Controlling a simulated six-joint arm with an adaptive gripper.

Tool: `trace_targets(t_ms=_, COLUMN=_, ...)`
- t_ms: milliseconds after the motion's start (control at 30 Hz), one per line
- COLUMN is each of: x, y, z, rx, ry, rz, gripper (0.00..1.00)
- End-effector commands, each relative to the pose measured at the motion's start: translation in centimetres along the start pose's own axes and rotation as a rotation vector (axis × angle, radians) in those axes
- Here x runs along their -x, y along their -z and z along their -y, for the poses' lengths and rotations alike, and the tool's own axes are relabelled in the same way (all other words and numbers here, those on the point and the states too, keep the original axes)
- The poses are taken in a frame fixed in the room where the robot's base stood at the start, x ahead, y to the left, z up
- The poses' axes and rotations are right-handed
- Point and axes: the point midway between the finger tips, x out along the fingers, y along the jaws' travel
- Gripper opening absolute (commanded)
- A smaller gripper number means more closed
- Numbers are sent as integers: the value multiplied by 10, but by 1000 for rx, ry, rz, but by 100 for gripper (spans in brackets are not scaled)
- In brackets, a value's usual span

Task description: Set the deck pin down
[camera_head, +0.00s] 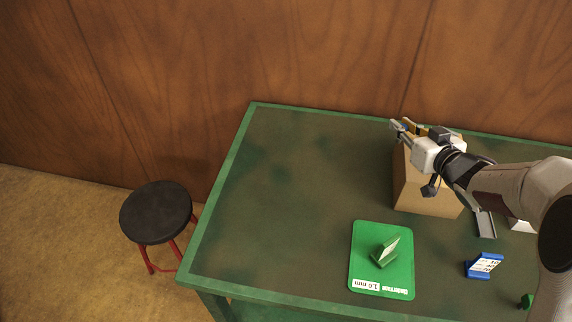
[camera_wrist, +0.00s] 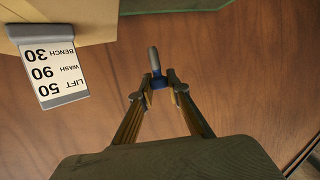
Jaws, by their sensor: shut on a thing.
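My gripper (camera_wrist: 157,92) is shut on the deck pin (camera_wrist: 153,60), which shows in the wrist view as a grey rounded shaft with a blue part between the fingertips. In the head view my gripper (camera_head: 400,125) is near the back of the table, at the far upper edge of a tan block (camera_head: 425,193). The pin is too small to make out clearly there. I cannot tell whether the pin touches anything. In the wrist view wooden wall lies behind it.
A placard (camera_wrist: 50,65) reading LIFT 50, WASH 90, BENCH 30 is on the tan block. A green mat (camera_head: 363,240) marked 1.0 mm bears a green angled holder (camera_head: 383,254). A blue labelled piece (camera_head: 484,265) lies right of it. The green table's left side (camera_head: 280,190) is clear. A stool (camera_head: 156,212) stands left.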

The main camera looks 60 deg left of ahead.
Motion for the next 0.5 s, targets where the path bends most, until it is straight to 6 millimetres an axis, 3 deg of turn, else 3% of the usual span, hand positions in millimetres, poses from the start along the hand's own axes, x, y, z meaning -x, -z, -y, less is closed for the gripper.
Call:
trace_targets(t_ms=200, x=-39, y=12, z=37, rx=-9, ry=-26, rz=-1, gripper=0)
trace_targets(t_ms=500, x=-81, y=22, z=93, rx=-19, ry=-53, rz=0, gripper=0)
